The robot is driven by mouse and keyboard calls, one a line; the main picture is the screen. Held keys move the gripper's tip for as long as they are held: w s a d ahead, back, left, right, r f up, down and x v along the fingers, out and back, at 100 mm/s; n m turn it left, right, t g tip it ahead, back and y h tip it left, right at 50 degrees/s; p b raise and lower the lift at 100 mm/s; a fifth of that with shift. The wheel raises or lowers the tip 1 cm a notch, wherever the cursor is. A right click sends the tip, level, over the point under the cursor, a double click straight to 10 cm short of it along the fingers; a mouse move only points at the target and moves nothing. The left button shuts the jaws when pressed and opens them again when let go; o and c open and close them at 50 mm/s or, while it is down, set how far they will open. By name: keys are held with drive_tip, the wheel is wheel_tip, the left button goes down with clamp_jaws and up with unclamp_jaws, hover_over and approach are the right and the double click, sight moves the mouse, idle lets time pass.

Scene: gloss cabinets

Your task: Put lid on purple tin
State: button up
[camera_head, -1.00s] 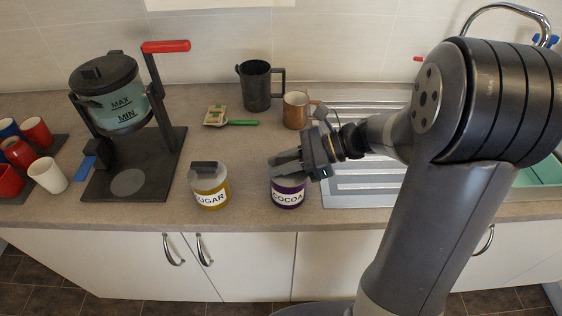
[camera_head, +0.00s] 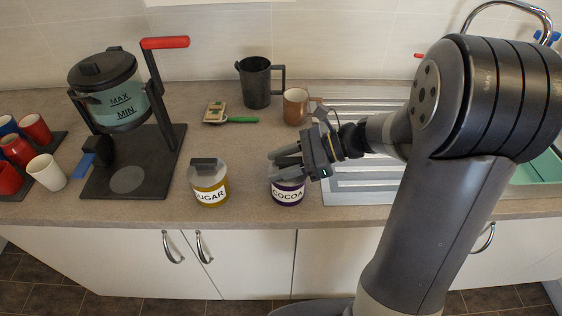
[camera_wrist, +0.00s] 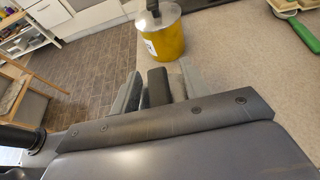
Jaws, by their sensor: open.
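The purple tin (camera_head: 288,196), labelled COCOA, stands upright near the counter's front edge in the head view. My gripper (camera_head: 277,163) is directly over its top with the fingers apart. In the wrist view, a dark block (camera_wrist: 158,86), which looks like a lid handle, stands between the spread fingers of my gripper (camera_wrist: 161,72). The gripper hides most of the tin's top, so I cannot tell exactly how the lid sits. The tin body is hidden in the wrist view.
A yellow SUGAR tin (camera_head: 209,184) with a dark-handled lid stands just left; it also shows in the wrist view (camera_wrist: 163,36). A copper mug (camera_head: 296,106) and black jug (camera_head: 257,82) stand behind. A coffee machine (camera_head: 130,165) is further left. The sink drainer (camera_head: 365,181) lies right.

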drive_tip(key=v, duration=1)
drive_tip(key=shift+d, duration=0.4)
drive_tip(key=shift+a+r, duration=0.1)
drive_tip(key=x, duration=1)
drive_tip(key=shift+a, duration=0.35)
drive_tip(key=shift+r, duration=0.15)
